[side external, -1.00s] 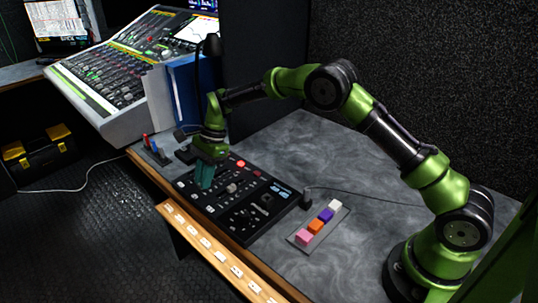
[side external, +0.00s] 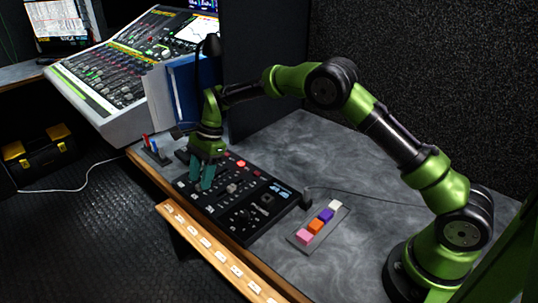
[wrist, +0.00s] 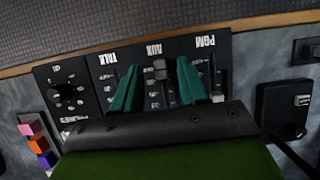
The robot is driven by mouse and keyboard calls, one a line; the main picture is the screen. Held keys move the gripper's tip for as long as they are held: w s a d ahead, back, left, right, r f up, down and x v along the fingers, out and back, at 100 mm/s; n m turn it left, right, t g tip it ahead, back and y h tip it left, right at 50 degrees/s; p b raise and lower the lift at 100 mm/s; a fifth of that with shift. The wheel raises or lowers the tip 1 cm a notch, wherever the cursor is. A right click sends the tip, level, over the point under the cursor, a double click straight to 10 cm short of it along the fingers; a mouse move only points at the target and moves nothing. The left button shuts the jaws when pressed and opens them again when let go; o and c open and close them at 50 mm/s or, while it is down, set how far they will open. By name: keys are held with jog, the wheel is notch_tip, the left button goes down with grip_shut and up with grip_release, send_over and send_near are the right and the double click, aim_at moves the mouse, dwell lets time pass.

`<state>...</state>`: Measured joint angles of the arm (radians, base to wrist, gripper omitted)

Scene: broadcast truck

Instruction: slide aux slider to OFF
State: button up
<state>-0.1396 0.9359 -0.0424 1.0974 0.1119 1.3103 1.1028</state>
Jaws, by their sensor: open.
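The black control panel (side external: 262,222) lies on the grey desk in the side view. In the wrist view its face shows upside-down labels TALK, AUX and PGM. The aux slider (wrist: 159,66) has a grey knob close to the AUX label. My gripper (wrist: 158,72) is open, with one teal finger on each side of the aux slider's column. No contact with the knob is visible. In the side view my gripper (side external: 202,185) is low over the panel's left part, and the aux knob cannot be made out there. The OFF marking is not readable.
A rotary dial (wrist: 68,92) is on the panel's left in the wrist view. A tray of coloured blocks (side external: 301,241) lies right of the panel. Blue binders (side external: 190,90) stand behind my gripper.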

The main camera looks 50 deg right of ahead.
aim_at(219, 185)
jog(key=v, duration=0.6)
jog(key=shift+r, duration=0.15)
jog(key=shift+s+d+f+n, duration=0.2)
jog(key=shift+f+n, duration=0.3)
jog(key=shift+s+d+f+n, duration=0.2)
jog(key=shift+f+n, duration=0.25)
jog(key=shift+n, duration=0.05)
jog(key=shift+s+d+r+n+h, duration=0.2)
jog(key=shift+s+d+n+h, duration=0.1)
jog(key=shift+s+n, duration=0.35)
jog(key=s+d+r+n+t, duration=0.2)
jog(key=s+r, duration=0.3)
jog(key=s, duration=0.4)
jog(key=s+d+r+n+t+h, duration=0.1)
jog(key=s+r+n, duration=0.4)
jog(key=s, duration=0.5)
jog(key=s+d+r+n+t+h, duration=0.1)
jog(key=s+d+r+n+t, duration=0.2)
jog(key=s, duration=0.7)
notch_tip(219, 185, up, 2)
jog(key=shift+s+d+r+n+t, duration=0.1)
jog(key=shift+s+d+n+t, duration=0.2)
jog(key=shift+d+t, duration=0.3)
